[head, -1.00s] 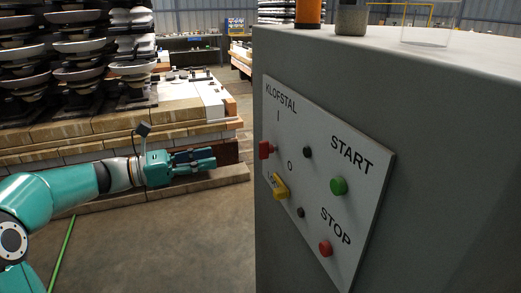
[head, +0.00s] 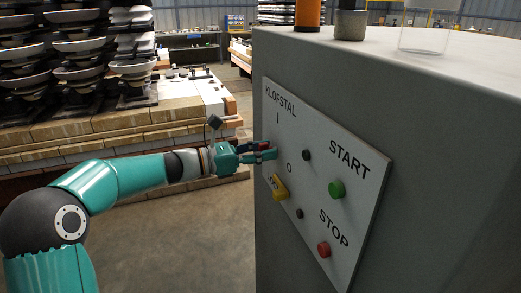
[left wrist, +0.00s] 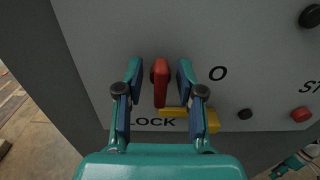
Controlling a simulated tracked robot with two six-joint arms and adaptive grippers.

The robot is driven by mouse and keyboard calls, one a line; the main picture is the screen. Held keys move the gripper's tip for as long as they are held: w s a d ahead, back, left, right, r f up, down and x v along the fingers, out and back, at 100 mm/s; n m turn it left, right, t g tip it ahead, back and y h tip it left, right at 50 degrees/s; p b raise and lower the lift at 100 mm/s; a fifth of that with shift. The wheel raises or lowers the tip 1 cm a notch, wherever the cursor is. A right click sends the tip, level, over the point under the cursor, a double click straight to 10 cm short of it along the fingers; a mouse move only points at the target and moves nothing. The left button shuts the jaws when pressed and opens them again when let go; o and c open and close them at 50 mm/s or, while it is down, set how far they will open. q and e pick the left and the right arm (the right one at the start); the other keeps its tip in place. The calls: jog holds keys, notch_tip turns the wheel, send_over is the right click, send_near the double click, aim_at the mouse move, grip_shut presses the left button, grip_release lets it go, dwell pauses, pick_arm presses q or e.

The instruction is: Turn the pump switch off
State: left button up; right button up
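The red pump switch (left wrist: 161,82) sits on the grey control panel between the I and O marks. In the left wrist view its handle stands lengthwise between the fingers of my left gripper (left wrist: 160,76), one finger on each side. The fingers are open, with small gaps to the handle. In the head view my left gripper (head: 262,154) is at the panel's left edge and hides most of the switch. A teal part of my other arm (left wrist: 300,158) shows at the lower right of the left wrist view; its finger state is unclear.
A yellow LOCK piece (head: 281,188) is close to the switch, near the fingers. Black knobs (head: 306,155), a green START button (head: 337,190) and a red STOP button (head: 323,250) are farther right. Brick-topped stacks (head: 110,130) stand behind my left arm.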

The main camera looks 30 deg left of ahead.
pick_arm(q)
grip_shut()
jog(key=shift+a, duration=0.35)
jog(key=shift+d, duration=0.25)
jog(key=shift+f+m+b, duration=0.2)
jog(key=shift+m+b, duration=0.5)
jog(key=shift+b, duration=0.4)
jog(key=m+b, duration=1)
jog(key=b, duration=0.1)
jog(key=shift+s+d+f+m, duration=0.15)
jog(key=shift+d+f+m, duration=0.05)
jog(key=shift+m, duration=0.1)
jog(key=m+b, duration=0.2)
jog(key=m, duration=0.1)
jog(key=shift+b, duration=0.4)
jog(key=shift+m+b, duration=0.75)
jog(key=shift+m, duration=0.65)
jog(key=shift+d+f, duration=0.1)
